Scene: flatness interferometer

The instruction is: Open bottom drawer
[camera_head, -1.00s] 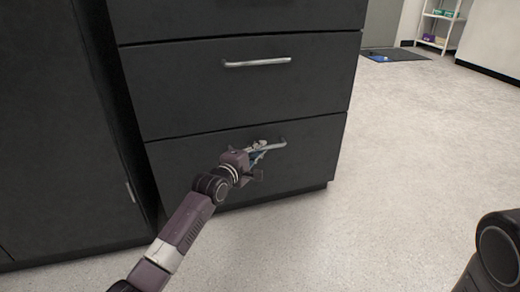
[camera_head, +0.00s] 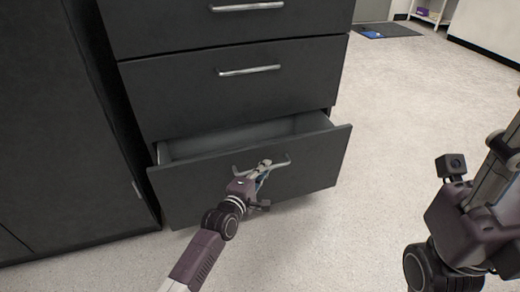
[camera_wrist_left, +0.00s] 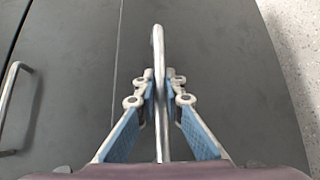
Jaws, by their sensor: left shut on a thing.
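The bottom drawer (camera_head: 312,165) of a dark grey cabinet stands partly pulled out, and its light inner walls show above the front. Its silver bar handle (camera_head: 282,163) runs across the front. My left gripper (camera_head: 264,168) is at the middle of this handle. In the left wrist view the fingers (camera_wrist_left: 159,100) are shut on the handle (camera_wrist_left: 159,50), one blue-padded finger on each side of the bar. My right arm shows at the right of the head view, over the floor; its fingertips are not visible.
The upper drawers are shut, with a handle (camera_head: 249,71) on the drawer just above. A dark cabinet (camera_head: 60,130) stands close at left. Pale floor (camera_head: 400,110) in front and to the right is clear. A dark mat (camera_head: 390,31) and a shelf lie far back.

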